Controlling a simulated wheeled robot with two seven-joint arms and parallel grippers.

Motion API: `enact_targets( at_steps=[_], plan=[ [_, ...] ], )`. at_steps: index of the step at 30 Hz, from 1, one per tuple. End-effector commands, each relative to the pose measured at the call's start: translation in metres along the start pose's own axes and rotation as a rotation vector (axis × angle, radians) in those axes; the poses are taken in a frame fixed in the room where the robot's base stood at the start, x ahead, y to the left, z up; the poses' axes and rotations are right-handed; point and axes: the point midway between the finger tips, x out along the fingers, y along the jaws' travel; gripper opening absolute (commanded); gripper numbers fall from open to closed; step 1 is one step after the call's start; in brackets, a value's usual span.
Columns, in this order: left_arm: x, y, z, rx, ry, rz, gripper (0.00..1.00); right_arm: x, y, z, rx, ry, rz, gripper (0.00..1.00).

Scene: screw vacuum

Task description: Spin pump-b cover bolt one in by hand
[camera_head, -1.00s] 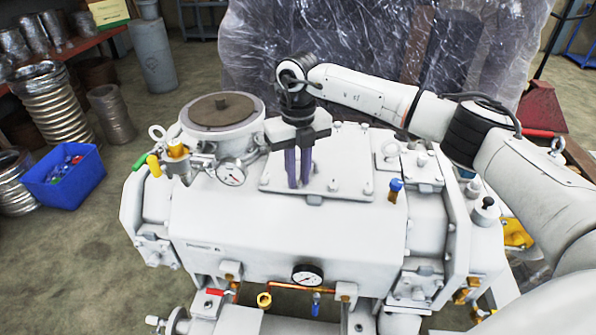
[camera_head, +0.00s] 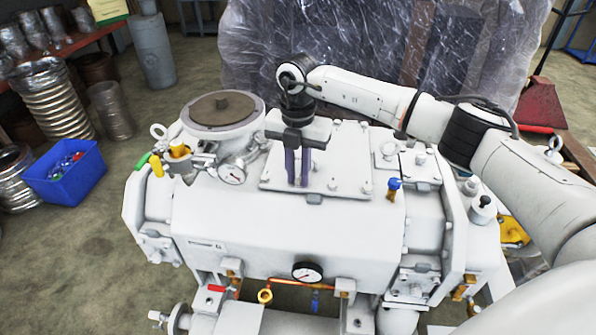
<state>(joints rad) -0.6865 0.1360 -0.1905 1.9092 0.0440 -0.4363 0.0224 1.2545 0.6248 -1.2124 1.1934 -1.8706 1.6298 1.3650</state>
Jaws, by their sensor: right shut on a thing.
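The white pump (camera_head: 290,225) fills the middle of the view. Its flat rectangular cover plate (camera_head: 335,165) lies on top, with several bolts along its edges. My right gripper (camera_head: 297,183) points straight down over the left part of the cover, its two purple fingers close together at the plate. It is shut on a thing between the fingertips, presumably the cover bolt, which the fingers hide. My left gripper is not in view.
A blue-topped fitting (camera_head: 393,188) rises at the right. A blue bin (camera_head: 65,173) sits on the floor at left. Plastic-wrapped goods (camera_head: 350,50) stand behind.

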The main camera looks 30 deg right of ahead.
Motion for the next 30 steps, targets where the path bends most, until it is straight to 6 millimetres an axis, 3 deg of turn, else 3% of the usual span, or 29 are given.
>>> enact_targets(
  at_steps=[20, 21, 23, 30],
  plan=[
    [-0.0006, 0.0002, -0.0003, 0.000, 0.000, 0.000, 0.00, -0.0024, 0.0009, 0.0008, 0.059, -0.002, 0.004, 0.00],
    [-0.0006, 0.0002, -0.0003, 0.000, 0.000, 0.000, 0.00, -0.0025, 0.0009, 0.0008, 0.059, -0.002, 0.004, 0.23],
    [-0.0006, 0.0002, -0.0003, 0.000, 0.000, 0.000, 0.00, -0.0024, 0.0009, 0.0007, 0.058, -0.002, 0.004, 0.33],
    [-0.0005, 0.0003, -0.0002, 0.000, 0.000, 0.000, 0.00, -0.0010, 0.0004, 0.0002, 0.058, 0.000, 0.002, 0.35]
  ],
)
